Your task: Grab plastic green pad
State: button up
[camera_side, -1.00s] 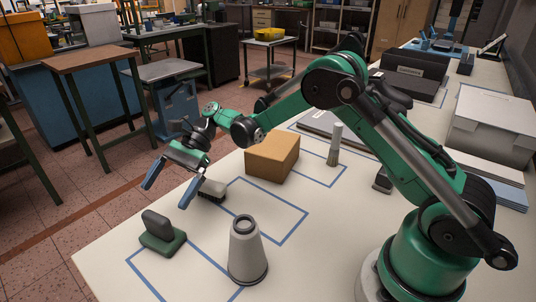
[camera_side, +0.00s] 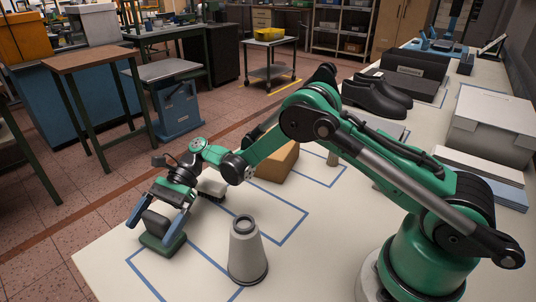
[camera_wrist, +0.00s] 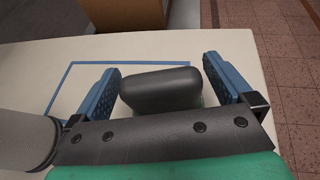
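The green pad (camera_side: 163,241) lies on the white table near its front left edge, with a dark grey upright block (camera_side: 156,224) on top as a handle. My gripper (camera_side: 155,222) is over it, with its two blue fingers open on either side of the dark block. In the wrist view the dark block (camera_wrist: 162,89) sits between the open fingers of my gripper (camera_wrist: 161,85), with a gap on both sides. The green base is mostly hidden there, with only a sliver showing by the right finger.
A grey cone-shaped stand (camera_side: 247,250) stands just right of the pad and shows at the left of the wrist view (camera_wrist: 25,138). A brush (camera_side: 212,186) and a cardboard box (camera_side: 278,162) are farther back. Black shoes (camera_side: 378,97) stand at the back.

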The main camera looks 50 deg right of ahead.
jog(key=c, duration=1.1)
jog(key=shift+r, duration=0.2)
jog(key=shift+c, duration=0.2)
